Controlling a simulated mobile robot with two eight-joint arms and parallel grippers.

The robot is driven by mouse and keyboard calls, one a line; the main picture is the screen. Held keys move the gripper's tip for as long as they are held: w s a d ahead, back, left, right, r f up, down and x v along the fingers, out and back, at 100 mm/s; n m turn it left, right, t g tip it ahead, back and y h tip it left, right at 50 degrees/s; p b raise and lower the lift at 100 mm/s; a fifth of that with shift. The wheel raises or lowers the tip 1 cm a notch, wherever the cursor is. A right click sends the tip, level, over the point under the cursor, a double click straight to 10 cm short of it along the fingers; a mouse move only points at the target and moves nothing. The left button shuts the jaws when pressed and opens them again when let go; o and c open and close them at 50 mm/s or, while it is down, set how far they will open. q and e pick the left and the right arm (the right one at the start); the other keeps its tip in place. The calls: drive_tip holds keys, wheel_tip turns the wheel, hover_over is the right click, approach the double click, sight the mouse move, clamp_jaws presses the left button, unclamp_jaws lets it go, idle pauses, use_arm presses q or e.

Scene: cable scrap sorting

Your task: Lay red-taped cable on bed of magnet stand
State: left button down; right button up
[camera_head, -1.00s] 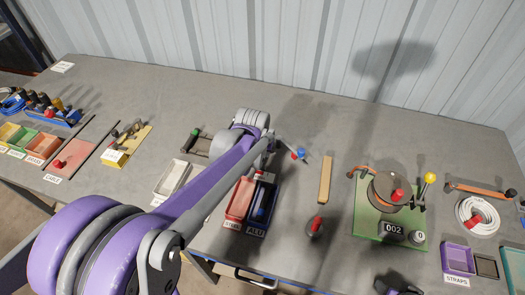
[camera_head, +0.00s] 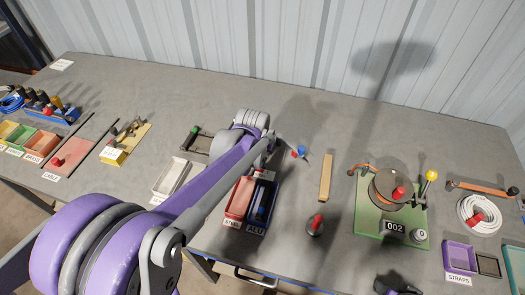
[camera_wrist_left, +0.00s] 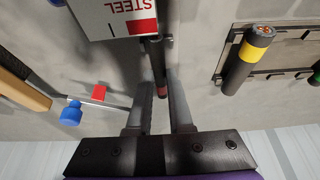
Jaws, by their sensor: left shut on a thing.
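In the left wrist view my left gripper (camera_wrist_left: 160,103) is shut on a narrow dark cable with a red band, the red-taped cable (camera_wrist_left: 161,86). The cable runs away from the fingers toward a white block marked STEEL (camera_wrist_left: 115,18), which has a red patch and seems to be part of the magnet stand. A dark piece sits beside the block at the cable's far end. I cannot tell whether the cable touches it.
A rod with red and blue ends (camera_head: 300,152) lies close to the gripper's right. A wooden bar (camera_head: 326,177) is farther right. The red bin (camera_head: 238,198) and blue ALU bin (camera_head: 263,205) stand nearer. A yellow-banded cylinder (camera_wrist_left: 247,58) lies on a dark rack.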

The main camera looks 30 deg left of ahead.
use_arm(q)
drive_tip(key=c, duration=0.7)
unclamp_jaws()
drive_tip(key=shift+c, duration=0.2)
drive_tip(key=shift+r+p, duration=2.15)
drive_tip(key=shift+r, duration=1.45)
drive_tip(key=shift+f, duration=0.1)
use_arm(e)
drive_tip(key=r, duration=0.1)
drive_tip(key=w+r, duration=0.1)
drive_tip(key=r, duration=0.1)
drive_tip(key=w+r, duration=0.1)
drive_tip(key=r, duration=0.1)
drive_tip(key=shift+r, duration=0.25)
drive_tip(key=shift+s, duration=0.15)
use_arm(q)
drive_tip(key=shift+s, duration=0.1)
